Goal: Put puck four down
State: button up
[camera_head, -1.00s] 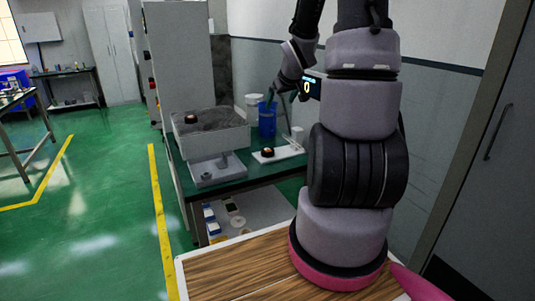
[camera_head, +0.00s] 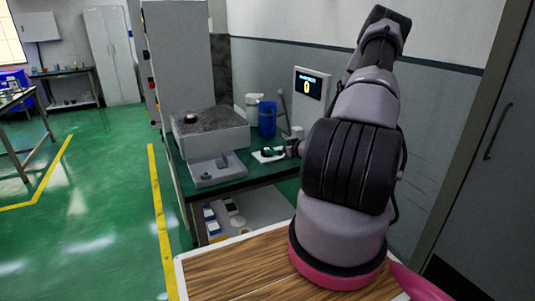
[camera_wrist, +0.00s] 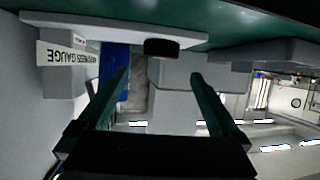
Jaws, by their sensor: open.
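In the wrist view, which looks upside down, a dark round puck (camera_wrist: 161,47) rests on the white plate (camera_wrist: 90,27) of the thickness gauge. I see no number on it, so I cannot tell whether it is puck four. My gripper (camera_wrist: 160,75) is open and empty, its two green fingers spread wide. The puck is ahead of the fingertips, in line with the gap and apart from both. In the head view, my gripper (camera_head: 273,153) is low over the white plate (camera_head: 260,158), and the puck there is hidden or too small to make out.
A large grey block (camera_head: 212,137) with a dark puck (camera_head: 191,118) on top stands left on the green bench (camera_head: 240,180). A blue jug (camera_head: 267,118) and white container (camera_head: 252,108) stand behind. A display (camera_head: 308,87) is on the right. Shelf items sit below.

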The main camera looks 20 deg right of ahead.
jog(key=x, duration=0.8)
jog(key=shift+w+a+f, duration=0.1)
jog(key=shift+w+f, duration=0.2)
jog(key=c, duration=1.5)
